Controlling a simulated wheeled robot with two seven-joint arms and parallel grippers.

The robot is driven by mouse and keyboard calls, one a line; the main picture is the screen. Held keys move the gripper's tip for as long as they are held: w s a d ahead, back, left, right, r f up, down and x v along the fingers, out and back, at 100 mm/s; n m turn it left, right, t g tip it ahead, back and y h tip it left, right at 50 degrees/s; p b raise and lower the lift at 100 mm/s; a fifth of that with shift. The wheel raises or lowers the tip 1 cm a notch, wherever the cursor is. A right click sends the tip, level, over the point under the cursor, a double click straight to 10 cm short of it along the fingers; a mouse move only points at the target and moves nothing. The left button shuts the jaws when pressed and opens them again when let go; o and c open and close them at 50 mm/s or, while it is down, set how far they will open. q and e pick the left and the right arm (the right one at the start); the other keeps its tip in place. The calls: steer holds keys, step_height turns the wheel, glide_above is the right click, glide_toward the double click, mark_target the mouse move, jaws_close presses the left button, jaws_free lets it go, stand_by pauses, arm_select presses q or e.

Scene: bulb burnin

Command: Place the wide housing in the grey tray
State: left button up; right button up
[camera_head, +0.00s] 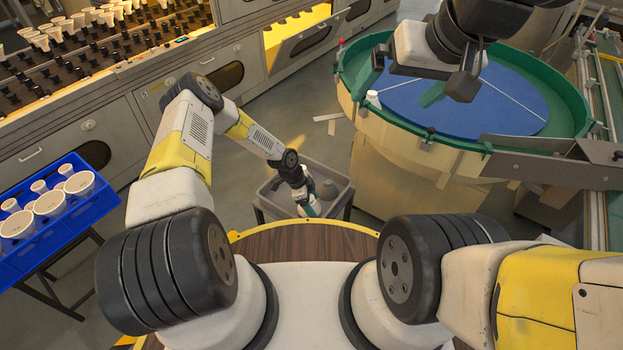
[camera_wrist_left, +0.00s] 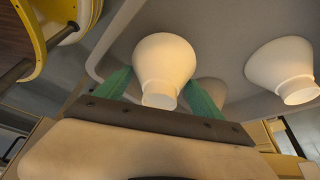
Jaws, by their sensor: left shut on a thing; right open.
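The grey tray (camera_head: 275,208) stands on a small stand at the middle of the head view. My left gripper (camera_head: 306,206) reaches down into its area. In the left wrist view its green fingers are shut on a white, flared wide housing (camera_wrist_left: 163,60), with the narrow neck toward the gripper. I cannot tell whether this housing touches the tray floor. Another pale housing (camera_wrist_left: 281,68) is at the right of that view, and one more is partly hidden behind the held one. My right gripper (camera_head: 408,78) is open and empty above the blue turntable.
A green-rimmed round turntable (camera_head: 500,95) stands at the right, with a small white piece (camera_head: 373,97) at its left edge. A blue crate (camera_head: 88,212) at the left holds several white housings. A rack with many bulbs (camera_head: 90,50) runs along the back left.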

arm_select(q)
steer(key=shift+f, duration=1.15)
steer(key=o, duration=1.4)
steer(key=shift+f, duration=0.1)
steer(key=shift+c, duration=0.2)
